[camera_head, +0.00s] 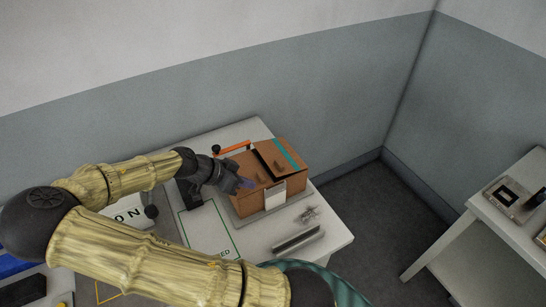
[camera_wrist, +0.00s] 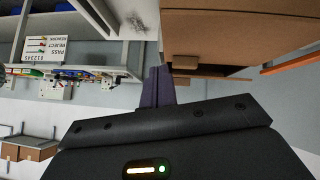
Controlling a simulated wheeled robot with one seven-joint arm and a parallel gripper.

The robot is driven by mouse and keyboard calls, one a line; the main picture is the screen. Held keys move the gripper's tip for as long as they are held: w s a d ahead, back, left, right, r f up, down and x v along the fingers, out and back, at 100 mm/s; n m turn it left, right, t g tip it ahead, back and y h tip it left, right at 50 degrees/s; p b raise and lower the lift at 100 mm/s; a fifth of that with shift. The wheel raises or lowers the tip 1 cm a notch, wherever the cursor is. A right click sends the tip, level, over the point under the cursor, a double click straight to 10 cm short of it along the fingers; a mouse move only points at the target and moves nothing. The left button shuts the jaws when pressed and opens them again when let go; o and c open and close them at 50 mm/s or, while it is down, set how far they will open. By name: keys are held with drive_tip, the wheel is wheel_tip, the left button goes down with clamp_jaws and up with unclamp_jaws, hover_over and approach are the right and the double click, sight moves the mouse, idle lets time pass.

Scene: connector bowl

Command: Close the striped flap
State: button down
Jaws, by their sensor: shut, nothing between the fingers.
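The brown box (camera_head: 250,192) stands on the white table, with a white label on its front. Small brown knobs show on the top. My gripper (camera_head: 246,183) is at the box's left front side, its purple fingers shut and empty. In the wrist view the shut fingers (camera_wrist: 158,86) point toward the brown box (camera_wrist: 235,30), beside a small brown knob (camera_wrist: 185,62). I cannot tell whether they touch.
An orange bar (camera_head: 235,147) with a dark knob is at the box's back left. A green-framed sheet (camera_head: 208,230), a grey metal channel (camera_head: 298,240) and small metal parts (camera_head: 309,214) lie on the table (camera_head: 338,237). Another white table (camera_head: 480,207) stands right, across open floor.

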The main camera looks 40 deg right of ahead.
drive_tip(key=s+a+f+n+y, duration=0.2)
drive_tip(key=s+a+n+y, duration=0.35)
drive_tip(key=a+n, duration=0.2)
drive_tip(key=a+r+n+t+y, duration=0.3)
drive_tip(key=a+r+n+t, duration=0.2)
drive_tip(key=r+n, duration=0.5)
drive_tip(key=shift+s+a+t, duration=0.15)
drive_tip(key=shift+t, duration=0.15)
drive_tip(key=shift+r+n, duration=0.1)
drive_tip(key=shift+n, duration=0.15)
